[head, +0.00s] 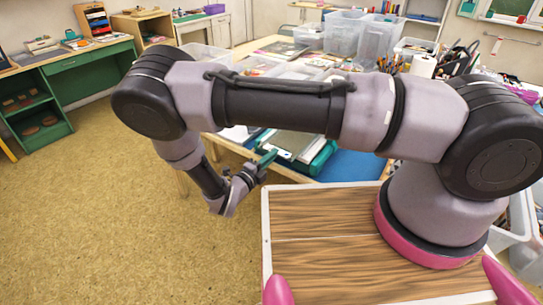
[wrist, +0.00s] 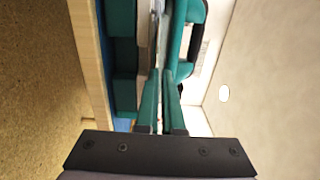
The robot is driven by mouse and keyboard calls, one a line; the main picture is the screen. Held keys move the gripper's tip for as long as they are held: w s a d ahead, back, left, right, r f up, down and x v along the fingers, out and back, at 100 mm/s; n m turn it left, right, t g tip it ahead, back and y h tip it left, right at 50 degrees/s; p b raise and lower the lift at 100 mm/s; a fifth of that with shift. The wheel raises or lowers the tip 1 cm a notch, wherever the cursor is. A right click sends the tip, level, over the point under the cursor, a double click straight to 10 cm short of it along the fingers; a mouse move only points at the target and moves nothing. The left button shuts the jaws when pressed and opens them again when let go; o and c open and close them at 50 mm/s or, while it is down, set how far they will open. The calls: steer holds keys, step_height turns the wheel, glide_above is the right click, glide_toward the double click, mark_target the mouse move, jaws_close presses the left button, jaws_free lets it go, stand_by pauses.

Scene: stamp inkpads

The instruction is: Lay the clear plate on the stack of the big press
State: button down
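A green press (head: 322,157) stands on the table, with a grey, flat stack (head: 300,142) on it. My gripper (head: 264,160) is at the press's near left side, level with the stack as far as I can tell. In the wrist view, which is turned sideways, my two green fingers (wrist: 161,85) point at the press (wrist: 122,40) with only a narrow gap between them. A pale edge (wrist: 146,28) and a green part with a black grip lie beyond the fingertips. I cannot make out the clear plate for certain, nor whether a thin thing is between the fingers.
A blue mat (head: 352,165) lies right of the press. Clear bins (head: 365,38) and papers crowd the table behind it. The table's wooden edge (wrist: 90,60) runs close to my gripper. Open floor (head: 100,200) is at the left.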

steer(key=shift+f, duration=0.2)
stand_by(0.3)
steer(key=c, duration=1)
jaws_free()
steer(key=shift+v, duration=2.5)
